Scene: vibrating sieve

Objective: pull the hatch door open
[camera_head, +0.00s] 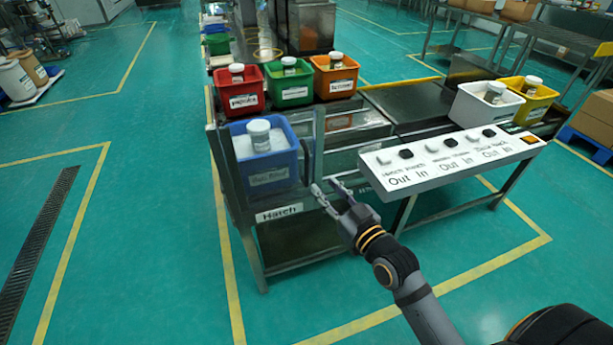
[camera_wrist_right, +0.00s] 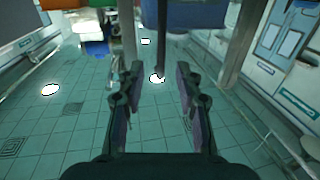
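The hatch, a grey metal frame marked "Hatch" (camera_head: 278,213), stands left of centre in the head view, with a blue bin (camera_head: 270,172) at its upper part. A dark upright bar that looks like a handle (camera_head: 306,158) is at the right side of this frame. My right gripper (camera_head: 326,186) is just right of and below that bar, fingers apart and empty. In the right wrist view, a thin dark upright bar (camera_wrist_right: 162,38) stands ahead, in line with the gap between the open fingers (camera_wrist_right: 157,80). I see no contact. My left gripper is not in view.
A white control panel (camera_head: 450,160) with knobs and "Out In" labels stands right of the hatch. Red (camera_head: 243,97), green (camera_head: 290,88) and orange (camera_head: 335,80) bins stand behind. The green floor (camera_head: 150,230) left of the hatch is clear.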

